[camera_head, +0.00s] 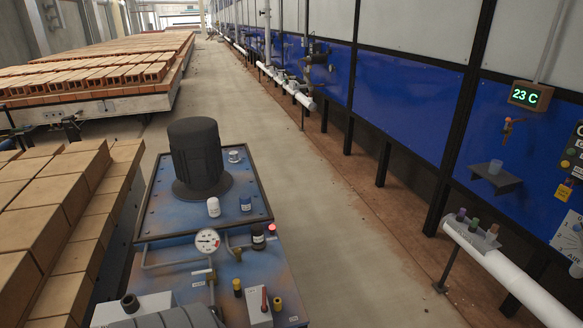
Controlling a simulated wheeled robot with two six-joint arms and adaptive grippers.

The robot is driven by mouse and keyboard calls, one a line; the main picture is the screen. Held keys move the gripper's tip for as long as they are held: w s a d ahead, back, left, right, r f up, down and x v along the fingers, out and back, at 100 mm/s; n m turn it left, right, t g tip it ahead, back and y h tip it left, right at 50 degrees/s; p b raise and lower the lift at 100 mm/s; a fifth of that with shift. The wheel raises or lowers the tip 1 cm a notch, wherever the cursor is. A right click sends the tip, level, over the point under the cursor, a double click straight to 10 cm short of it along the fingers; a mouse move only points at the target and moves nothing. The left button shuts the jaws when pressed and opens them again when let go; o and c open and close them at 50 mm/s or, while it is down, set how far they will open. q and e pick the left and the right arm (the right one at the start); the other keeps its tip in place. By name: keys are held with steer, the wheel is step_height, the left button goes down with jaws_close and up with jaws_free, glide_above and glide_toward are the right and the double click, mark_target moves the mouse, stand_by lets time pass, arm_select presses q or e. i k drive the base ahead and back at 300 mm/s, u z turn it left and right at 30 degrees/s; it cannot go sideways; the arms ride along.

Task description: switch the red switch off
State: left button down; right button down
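A small red lever switch (264,299) stands upright on a pale box at the front right of the blue machine (160,225). I cannot tell from this view whether it is on or off. A red lamp (272,228) glows on the same machine, behind the switch. Neither of my grippers is in view.
A pressure gauge (208,240) and a dark motor (197,155) stand on the machine. Brick stacks (50,205) fill the left. A white pipe (515,280) runs along the blue wall at right. The concrete aisle (330,215) between is clear.

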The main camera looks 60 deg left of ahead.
mark_target(264, 308)
steer(key=z, duration=1.7)
steer(key=k, duration=0.95)
steer(key=u, duration=1.55)
